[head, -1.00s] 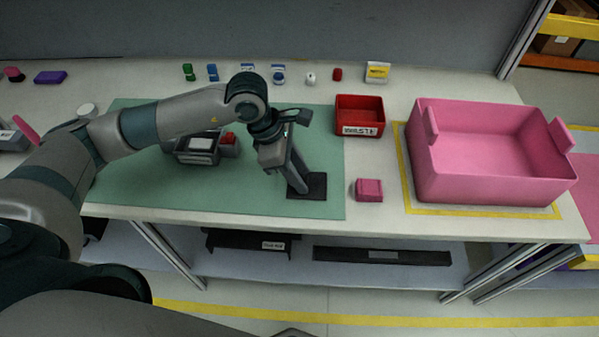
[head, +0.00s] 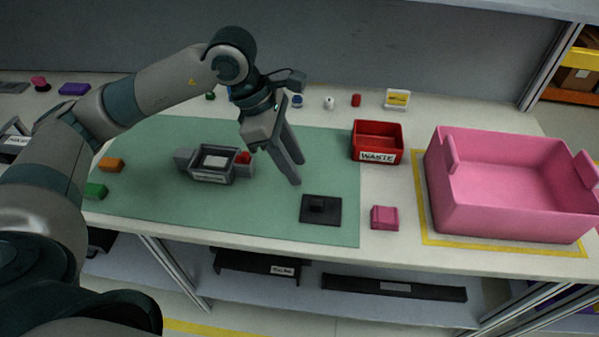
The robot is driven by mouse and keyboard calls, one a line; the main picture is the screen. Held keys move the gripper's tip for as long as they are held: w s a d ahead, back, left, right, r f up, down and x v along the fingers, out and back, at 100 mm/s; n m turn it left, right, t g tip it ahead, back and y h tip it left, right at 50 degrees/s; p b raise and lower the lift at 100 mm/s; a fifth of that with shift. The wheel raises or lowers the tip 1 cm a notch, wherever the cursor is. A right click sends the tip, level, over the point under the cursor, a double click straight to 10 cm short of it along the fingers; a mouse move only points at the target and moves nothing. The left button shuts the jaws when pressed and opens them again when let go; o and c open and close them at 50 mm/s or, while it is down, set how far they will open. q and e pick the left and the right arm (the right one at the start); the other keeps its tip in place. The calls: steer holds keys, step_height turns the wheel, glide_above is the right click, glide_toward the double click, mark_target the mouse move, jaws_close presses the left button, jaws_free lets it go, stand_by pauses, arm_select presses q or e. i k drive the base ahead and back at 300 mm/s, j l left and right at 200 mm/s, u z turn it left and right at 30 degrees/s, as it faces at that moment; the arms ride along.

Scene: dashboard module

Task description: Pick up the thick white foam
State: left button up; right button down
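A small white pad (head: 214,161), perhaps the thick white foam, lies inside a grey box-like module (head: 213,179) on the green mat (head: 150,202). A red block (head: 243,157) sits at the module's right side. My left gripper (head: 299,172) points down above the mat, right of the module. Its fingers are apart, and I see nothing between them. A black square plate with a raised block (head: 320,209) lies on the mat just below and right of the fingertips, apart from them. My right gripper does not show.
A red bin labelled WASTE (head: 378,156) stands behind right. A large pink tote (head: 505,200) fills the table's right side. A small pink block (head: 384,217) lies between. Orange (head: 111,164) and green (head: 95,191) blocks lie left. Small items line the back.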

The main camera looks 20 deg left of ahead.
mark_target(212, 163)
steer(key=u, duration=1.35)
steer(key=i+j+z, duration=0.4)
steer(key=j, duration=0.15)
steer(key=i+j+z, duration=0.2)
steer(key=j+z, duration=0.2)
steer(key=j, duration=0.25)
